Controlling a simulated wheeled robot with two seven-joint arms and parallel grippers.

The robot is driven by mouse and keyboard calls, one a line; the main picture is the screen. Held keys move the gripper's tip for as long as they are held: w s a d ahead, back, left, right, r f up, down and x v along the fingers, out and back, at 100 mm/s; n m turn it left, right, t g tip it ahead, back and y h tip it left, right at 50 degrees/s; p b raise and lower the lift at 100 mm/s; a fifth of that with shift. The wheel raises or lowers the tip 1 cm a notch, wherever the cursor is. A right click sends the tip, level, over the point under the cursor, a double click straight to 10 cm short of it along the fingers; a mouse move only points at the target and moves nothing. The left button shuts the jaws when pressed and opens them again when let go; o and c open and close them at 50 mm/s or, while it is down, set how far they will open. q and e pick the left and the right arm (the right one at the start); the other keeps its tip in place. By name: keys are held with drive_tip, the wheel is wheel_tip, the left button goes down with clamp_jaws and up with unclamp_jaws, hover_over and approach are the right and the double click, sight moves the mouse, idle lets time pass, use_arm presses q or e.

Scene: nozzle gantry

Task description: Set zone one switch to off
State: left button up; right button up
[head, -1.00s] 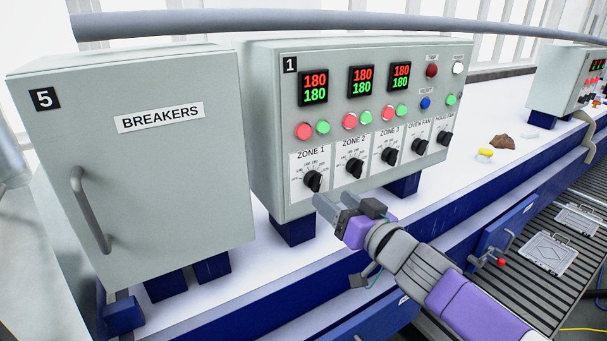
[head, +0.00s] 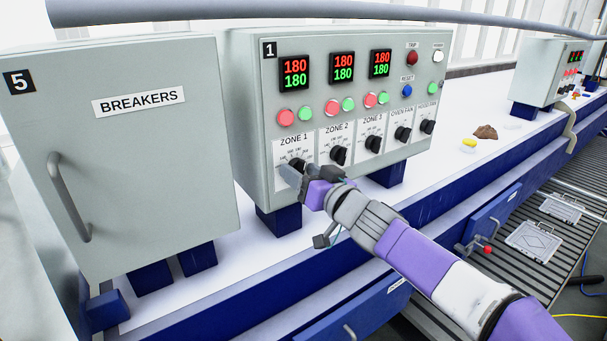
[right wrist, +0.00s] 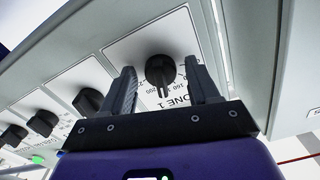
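The zone one switch is a black rotary knob (head: 297,164) on the front of the grey control box (head: 250,130), under the ZONE 1 label. In the right wrist view the knob (right wrist: 160,70) sits between the two fingers of my right gripper (right wrist: 160,88), with a gap on each side. My right gripper (head: 294,178) is open, close to the panel, and partly covers the knob's lower part in the head view. The knob's pointer faces the ZONE 1 label; numbers such as 160 and 200 show around it. My left gripper is not in view.
More black knobs for zone 2 (head: 339,155), zone 3 (head: 373,144) and the fans stand to the right. Red and green buttons and displays reading 180 are above. A grey breaker cabinet (head: 140,190) with a handle stands at left.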

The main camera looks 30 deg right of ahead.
drive_tip(key=c, duration=0.9)
drive_tip(key=shift+n, duration=0.3)
drive_tip(key=n, duration=0.3)
drive_tip(key=shift+n, duration=0.3)
drive_tip(key=n, duration=0.4)
drive_tip(key=shift+d+n, duration=0.1)
drive_tip(key=shift+n, duration=0.2)
drive_tip(key=n, duration=0.4)
drive_tip(key=shift+d+r+n+b, duration=0.1)
drive_tip(key=shift+n+b, duration=0.2)
drive_tip(key=shift+n, duration=2.2)
